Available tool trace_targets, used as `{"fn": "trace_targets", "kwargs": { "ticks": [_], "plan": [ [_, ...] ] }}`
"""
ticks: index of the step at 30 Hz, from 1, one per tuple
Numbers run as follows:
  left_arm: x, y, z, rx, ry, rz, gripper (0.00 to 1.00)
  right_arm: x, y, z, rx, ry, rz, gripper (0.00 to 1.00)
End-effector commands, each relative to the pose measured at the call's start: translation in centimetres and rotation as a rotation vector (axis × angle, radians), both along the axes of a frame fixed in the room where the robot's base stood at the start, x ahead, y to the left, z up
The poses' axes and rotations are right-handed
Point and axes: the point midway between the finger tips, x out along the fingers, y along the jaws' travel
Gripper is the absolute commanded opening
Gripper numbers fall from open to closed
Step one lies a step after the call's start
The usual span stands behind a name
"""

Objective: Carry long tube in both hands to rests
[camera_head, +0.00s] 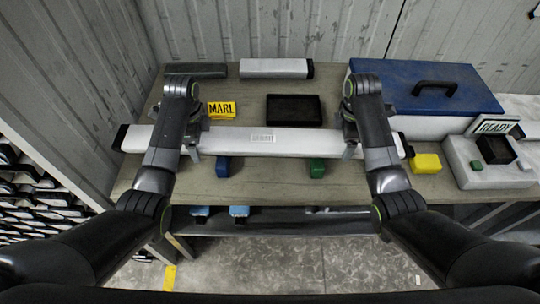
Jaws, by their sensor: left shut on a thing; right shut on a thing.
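The long tube (290,140) is white with dark end caps and a small printed label near its middle. It lies level across the picture, over the wooden bench. My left gripper (192,146) is shut on its left part, and my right gripper (351,146) is shut on its right part. A blue block (223,168) and a green block (317,169) show below the tube's front edge; their rear parts are hidden by it. They may be the rests, but I cannot tell whether the tube touches them or is held above them.
Behind the tube are a yellow MARL block (222,109), a black tray (294,109), a shorter white tube (274,68) and a dark bar (196,70). A blue-lidded box (420,78), yellow block (426,163) and READY device (490,166) stand right. The bench's front strip (270,183) is bare.

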Motion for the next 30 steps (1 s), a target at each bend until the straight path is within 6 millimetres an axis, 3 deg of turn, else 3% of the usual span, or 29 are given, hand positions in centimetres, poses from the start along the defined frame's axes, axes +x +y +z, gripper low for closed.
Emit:
{"fn": "trace_targets", "kwargs": {
  "ticks": [7, 8, 11, 30],
  "plan": [
    [0.1, -0.5, -1.1, -0.01, -0.003, -0.006, 0.17, 0.1, 0.5, -1.0, 0.012, -0.005, 0.007, 0.18],
    [0.0, -0.5, -1.2, -0.01, 0.0, -0.006, 0.85, 0.0, 0.5, -1.1, 0.012, -0.003, 0.006, 0.85],
    [0.0, -0.4, -1.0, -0.008, 0.0, -0.005, 0.98, 0.0, 0.4, -1.0, 0.01, -0.002, 0.005, 0.98],
    [0.2, -0.6, -0.2, -0.01, 0.0, 0.01, 1.0, 0.0, -0.1, -0.4, 0.001, -0.011, -0.001, 1.0]
  ]
}}
